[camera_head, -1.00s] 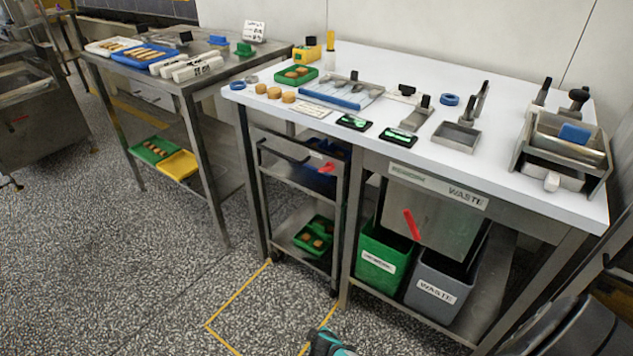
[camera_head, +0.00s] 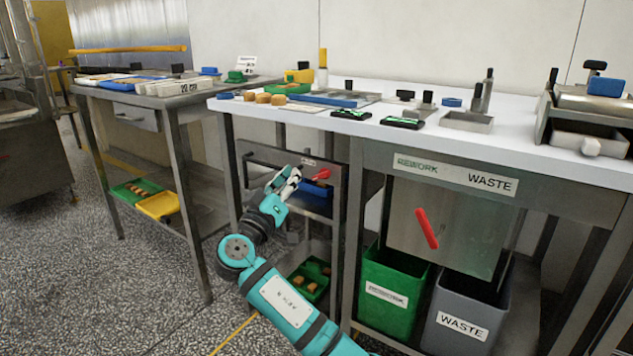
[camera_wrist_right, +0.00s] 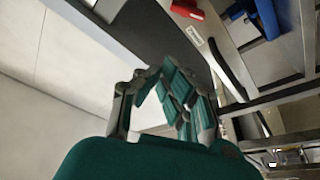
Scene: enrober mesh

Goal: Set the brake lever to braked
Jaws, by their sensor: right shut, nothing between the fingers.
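A small red lever (camera_head: 322,174) sits at the top of the metal cart (camera_head: 342,200), by the label on its upper rim. I take it to be the brake lever. A red part also shows at the top of the right wrist view (camera_wrist_right: 187,9). My right gripper (camera_head: 291,178) is shut and empty, in front of the cart's upper left part and just left of the red lever, apart from it in the picture. Its fingers (camera_wrist_right: 155,76) also show in the right wrist view. My left gripper is not in view.
A longer red handle (camera_head: 427,228) is on the metal panel under the REWORK and WASTE labels. A green bin (camera_head: 388,300) and a grey bin (camera_head: 463,318) stand below. The white worktop (camera_head: 360,103) overhangs the cart. A dark cart handle (camera_head: 262,164) is close to my gripper.

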